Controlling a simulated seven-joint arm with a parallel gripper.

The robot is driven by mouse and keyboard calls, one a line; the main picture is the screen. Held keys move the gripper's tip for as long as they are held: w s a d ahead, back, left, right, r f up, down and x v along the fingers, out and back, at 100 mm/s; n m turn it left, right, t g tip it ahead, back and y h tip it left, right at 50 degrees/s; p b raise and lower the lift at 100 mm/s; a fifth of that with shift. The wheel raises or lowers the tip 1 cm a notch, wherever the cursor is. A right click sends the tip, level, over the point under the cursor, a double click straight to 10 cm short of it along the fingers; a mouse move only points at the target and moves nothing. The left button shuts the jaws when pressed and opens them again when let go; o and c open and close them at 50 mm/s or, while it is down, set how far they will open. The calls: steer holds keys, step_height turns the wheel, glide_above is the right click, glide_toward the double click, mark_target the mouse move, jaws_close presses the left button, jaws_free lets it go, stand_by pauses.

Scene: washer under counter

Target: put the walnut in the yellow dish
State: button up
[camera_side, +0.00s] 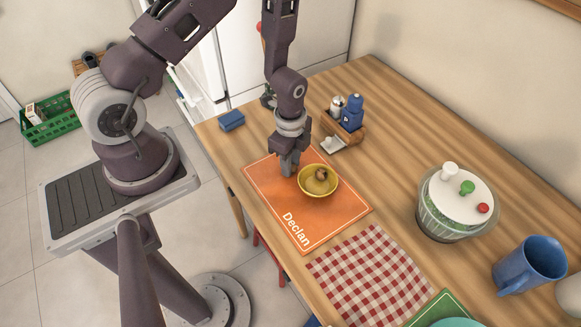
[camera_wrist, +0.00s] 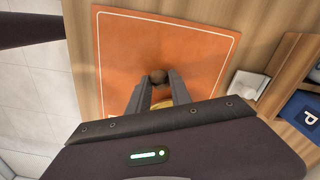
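The walnut (camera_wrist: 158,76) is a small dark brown lump between my fingertips in the wrist view. My gripper (camera_side: 289,170) points down, low over the orange mat, and its fingers hide the walnut in the side view. The fingers (camera_wrist: 158,82) look closed against the walnut's two sides. The yellow dish (camera_side: 304,187) is on the mat, just right of my gripper in the side view. It holds a tan lump with a brown top, which I cannot identify. A sliver of yellow (camera_wrist: 163,104) shows between my fingers in the wrist view.
The orange mat (camera_side: 265,190) reads "Declan". A wooden caddy (camera_side: 352,135) with a blue bottle and shaker stands behind it. A blue box (camera_side: 231,120) is at the left. A checked cloth (camera_side: 368,272), salad spinner (camera_side: 457,205) and blue mug (camera_side: 530,263) lie to the right.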

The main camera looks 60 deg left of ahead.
jaws_close()
step_height(320, 180, up, 9)
steer(key=shift+r, duration=0.1)
steer(key=d+r+n, duration=0.1)
steer(key=d+n, duration=0.1)
steer(key=n, duration=1.1)
glide_above(314, 190)
step_height(314, 190, down, 8)
steer(key=shift+r, duration=0.25)
steer(key=shift+f, duration=0.2)
